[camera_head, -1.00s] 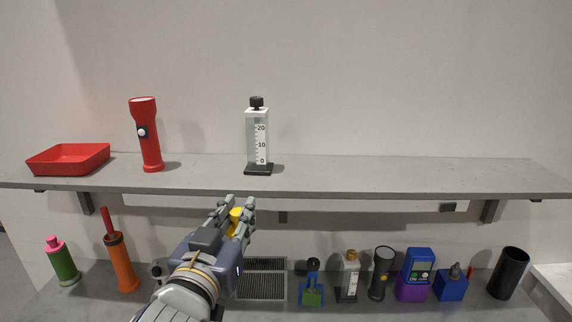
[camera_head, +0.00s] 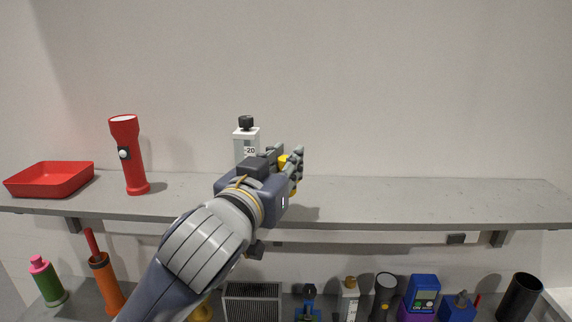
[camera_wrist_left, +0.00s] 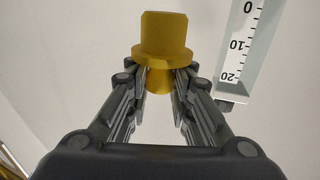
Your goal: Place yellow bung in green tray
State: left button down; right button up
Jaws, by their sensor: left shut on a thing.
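The yellow bung (camera_head: 284,161) is held between the fingers of my left gripper (camera_head: 292,170), above the grey shelf and in front of the white measuring column. In the left wrist view the bung (camera_wrist_left: 163,38) has a wide flange and a narrower stem; the fingers of my left gripper (camera_wrist_left: 160,80) close on the stem. The only tray I can make out is a red one (camera_head: 48,182) at the left end of the shelf. I see no green tray. My right gripper is not in view.
A red torch (camera_head: 130,160) stands on the grey shelf (camera_head: 420,205), and the measuring column (camera_head: 245,140) is partly hidden by my gripper. The shelf's right half is clear. Below are a dark grille (camera_head: 252,305), a black cup (camera_head: 519,297) and several tools.

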pick_arm(q)
jog(key=w, duration=0.2)
jog(key=w+p, duration=0.1)
jog(key=w, duration=0.4)
jog(key=shift+d+f+p, duration=0.1)
jog(key=shift+f+p, duration=0.2)
jog(key=shift+f, duration=0.05)
notch_tip(320, 180, down, 3)
jog(key=shift+r+p, duration=0.1)
jog(key=shift+p, duration=0.45)
jog(key=shift+f, duration=0.3)
jog(key=shift+f, duration=0.1)
jog(key=shift+f, duration=0.15)
jog(key=c, duration=1.4)
grip_release()
